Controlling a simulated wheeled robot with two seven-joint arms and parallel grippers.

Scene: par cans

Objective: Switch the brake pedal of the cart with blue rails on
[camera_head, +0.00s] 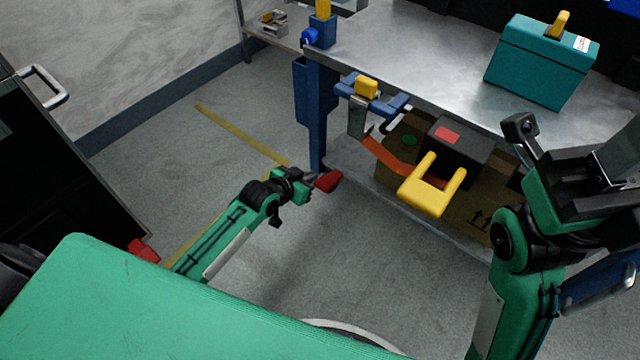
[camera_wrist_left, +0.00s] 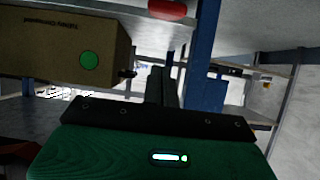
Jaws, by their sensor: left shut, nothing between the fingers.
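The steel cart with blue rails (camera_head: 309,120) stands at the upper right of the head view. Its red brake pedal (camera_head: 328,181) sits low by the blue leg. It also shows as a red pad at the top edge of the left wrist view (camera_wrist_left: 167,9). My left gripper (camera_head: 311,179) is shut and empty, low over the floor, with its tip at or just beside the pedal. I cannot tell whether they touch. My right arm (camera_head: 500,290) is raised at the right. Its fingers cannot be made out clearly.
A black cabinet (camera_head: 60,180) with a grey handle and red pedal (camera_head: 143,250) stands left. A teal toolbox (camera_head: 540,62) is on the steel top. A cardboard box (camera_head: 400,135) sits below. A yellow U-shaped part (camera_head: 430,195) juts out. The middle floor is clear.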

